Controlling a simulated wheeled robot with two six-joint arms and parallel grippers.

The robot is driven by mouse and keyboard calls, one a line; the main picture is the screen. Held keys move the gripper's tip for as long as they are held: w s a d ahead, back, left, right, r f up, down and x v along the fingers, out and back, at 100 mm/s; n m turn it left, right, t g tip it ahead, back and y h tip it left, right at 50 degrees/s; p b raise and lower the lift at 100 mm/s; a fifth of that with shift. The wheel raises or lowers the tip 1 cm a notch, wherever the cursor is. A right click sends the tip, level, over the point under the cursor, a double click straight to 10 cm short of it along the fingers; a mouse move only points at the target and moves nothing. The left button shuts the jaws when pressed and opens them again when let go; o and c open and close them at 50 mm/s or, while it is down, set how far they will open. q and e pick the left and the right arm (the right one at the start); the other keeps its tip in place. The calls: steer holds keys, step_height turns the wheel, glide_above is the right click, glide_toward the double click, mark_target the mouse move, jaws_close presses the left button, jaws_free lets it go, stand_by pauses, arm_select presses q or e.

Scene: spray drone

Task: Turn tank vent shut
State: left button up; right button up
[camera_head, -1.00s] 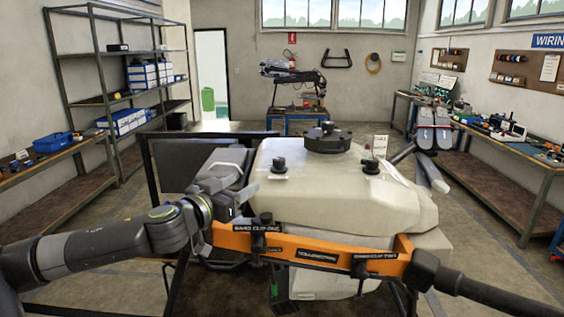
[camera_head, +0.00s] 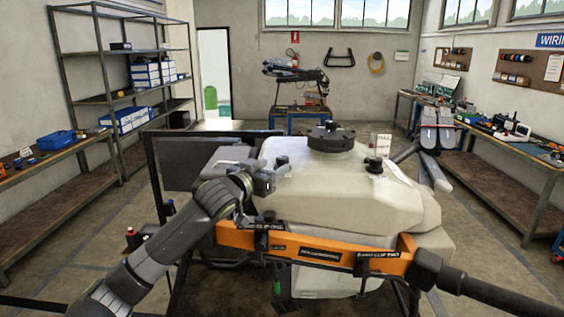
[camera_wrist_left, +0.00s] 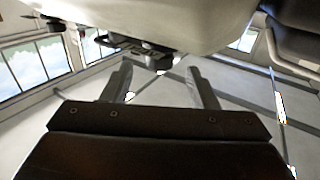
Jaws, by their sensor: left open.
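The cream tank (camera_head: 340,200) of the spray drone fills the middle of the head view, with a large round black cap (camera_head: 330,138) on top. Two small black knobs stand on its top, a left one (camera_head: 282,160) and a right one (camera_head: 374,165). I cannot tell for sure which is the vent. My left gripper (camera_head: 276,177) is at the tank's left shoulder, just in front of and below the left knob. In the left wrist view its two fingers (camera_wrist_left: 161,84) are apart with nothing held between them, and the tank's pale underside or side (camera_wrist_left: 200,20) shows above.
An orange bar (camera_head: 310,250) with black clips crosses in front of the tank. A small tag (camera_head: 380,142) stands behind the right knob.

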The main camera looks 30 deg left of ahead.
mark_target(280, 164)
arm_select(q)
steer(key=shift+w, duration=2.85)
steer(key=shift+c, duration=0.3)
steer(key=c, duration=0.9)
steer(key=shift+y, duration=0.3)
steer(key=shift+f+n+y, duration=0.1)
steer(key=shift+n+y, duration=0.6)
steer(key=shift+y, duration=0.1)
steer(key=shift+n+g+y+b, duration=0.35)
steer(key=shift+n+y, duration=0.35)
steer(key=shift+y, duration=0.5)
